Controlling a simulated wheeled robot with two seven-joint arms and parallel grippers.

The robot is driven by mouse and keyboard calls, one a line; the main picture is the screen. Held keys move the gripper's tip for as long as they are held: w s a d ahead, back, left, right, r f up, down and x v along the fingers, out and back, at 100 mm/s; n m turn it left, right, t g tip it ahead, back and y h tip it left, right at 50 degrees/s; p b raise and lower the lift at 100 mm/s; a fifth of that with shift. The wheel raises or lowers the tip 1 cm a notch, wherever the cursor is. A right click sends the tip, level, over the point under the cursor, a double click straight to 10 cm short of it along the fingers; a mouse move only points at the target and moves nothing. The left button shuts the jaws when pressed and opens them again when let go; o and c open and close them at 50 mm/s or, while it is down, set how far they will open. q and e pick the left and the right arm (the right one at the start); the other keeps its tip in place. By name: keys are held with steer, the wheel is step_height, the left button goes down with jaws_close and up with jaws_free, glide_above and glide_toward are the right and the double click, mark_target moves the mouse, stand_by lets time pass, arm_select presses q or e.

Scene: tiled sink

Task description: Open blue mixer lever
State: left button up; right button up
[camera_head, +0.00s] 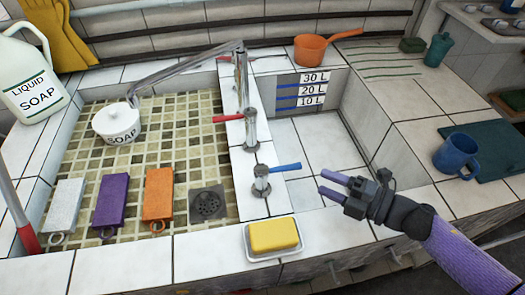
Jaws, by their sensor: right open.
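The blue mixer lever (286,167) sticks out to the right from a short chrome valve (261,182) on the tiled divider between the two basins. My right gripper (328,184) reaches in from the right over the right basin. Its two purple fingers point left toward the blue lever, and they are apart, with nothing between them. A gap shows between the fingertips and the lever's end. My left gripper is not in view.
A red lever (228,118) is on the tap behind. A soap dish with yellow soap (273,235) sits in front of the blue lever's valve. A blue mug (456,154) stands at right, an orange pan (316,50) at the back. The right basin looks empty.

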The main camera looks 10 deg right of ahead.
mark_target(290, 166)
steer(key=b+x, duration=0.1)
steer(key=x, duration=0.7)
steer(key=shift+w+a+f, duration=0.1)
steer(key=shift+w+a, duration=0.1)
steer(key=shift+w, duration=0.05)
steer(key=shift+w+a, duration=0.2)
steer(key=c, duration=0.5)
jaws_close()
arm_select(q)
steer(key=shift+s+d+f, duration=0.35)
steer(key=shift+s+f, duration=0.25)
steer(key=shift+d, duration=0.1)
